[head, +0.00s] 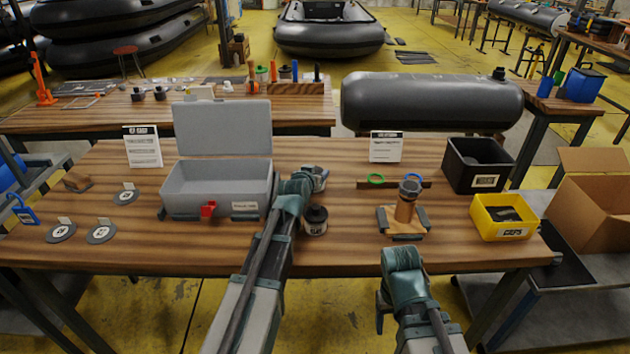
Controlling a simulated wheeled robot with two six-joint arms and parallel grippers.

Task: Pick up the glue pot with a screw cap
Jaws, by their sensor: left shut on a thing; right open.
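The glue pot (316,221), a small dark pot with a dark cap and a pale label, stands upright near the middle of the front table, right of the grey case. My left gripper (316,181) is just above it in the picture and shut on it. The fingertips and their contact with the pot are hard to make out. I cannot tell whether the pot is clear of the wood. My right gripper (382,312) is open and empty, hanging in front of the table's front edge.
An open grey case (217,187) stands left of the pot. A brown fitting with a hex top (408,203) stands on a wooden base to the right. A black bin (478,165) and yellow bin (503,217) are farther right. Round discs (101,231) lie left.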

